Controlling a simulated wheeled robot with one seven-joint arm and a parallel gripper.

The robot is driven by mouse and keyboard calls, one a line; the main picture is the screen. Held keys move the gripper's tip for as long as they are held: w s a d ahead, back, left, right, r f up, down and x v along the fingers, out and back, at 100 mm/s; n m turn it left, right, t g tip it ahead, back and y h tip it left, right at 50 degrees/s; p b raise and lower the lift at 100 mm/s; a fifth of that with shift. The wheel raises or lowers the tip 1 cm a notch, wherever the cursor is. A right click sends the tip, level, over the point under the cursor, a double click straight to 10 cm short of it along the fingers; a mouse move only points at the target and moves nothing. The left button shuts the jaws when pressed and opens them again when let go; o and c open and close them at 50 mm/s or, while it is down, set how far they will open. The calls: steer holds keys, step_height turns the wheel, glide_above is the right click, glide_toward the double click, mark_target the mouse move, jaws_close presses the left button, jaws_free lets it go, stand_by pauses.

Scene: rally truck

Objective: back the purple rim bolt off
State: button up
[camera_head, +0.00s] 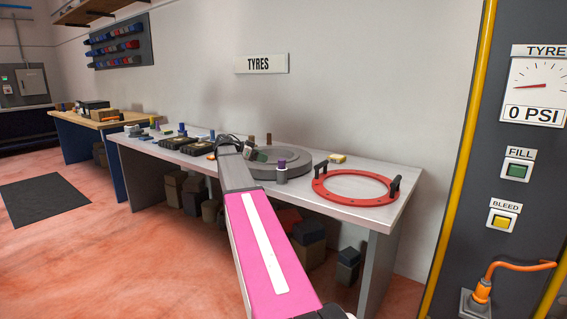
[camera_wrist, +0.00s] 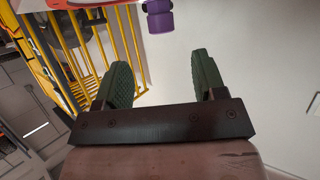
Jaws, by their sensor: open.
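The purple rim bolt (camera_head: 281,165) stands upright at the near edge of the round grey wheel (camera_head: 303,165) on the bench, with a pale grey part below its purple top. In the wrist view the purple bolt (camera_wrist: 159,20) is at the top, beyond my fingertips and roughly between them sideways. My gripper (camera_wrist: 160,78) is open, with two dark green pads and nothing between them. In the head view it is just left of the bolt, apart from it, and my arm partly hides it.
A red ring (camera_head: 320,190) with two black handles lies on the bench's right end. A brown peg (camera_head: 268,139) stands at the wheel's far side. Small parts and dark trays (camera_head: 172,143) fill the bench's left. A grey panel (camera_head: 500,255) with gauge and buttons stands at the right.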

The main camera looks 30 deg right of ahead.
mark_target(280, 160)
steer(key=x, duration=0.7)
steer(key=r+x, duration=0.1)
steer(key=x, duration=0.2)
steer(key=shift+s+d, duration=0.15)
steer(key=shift+d, duration=0.4)
steer(key=c, duration=0.9)
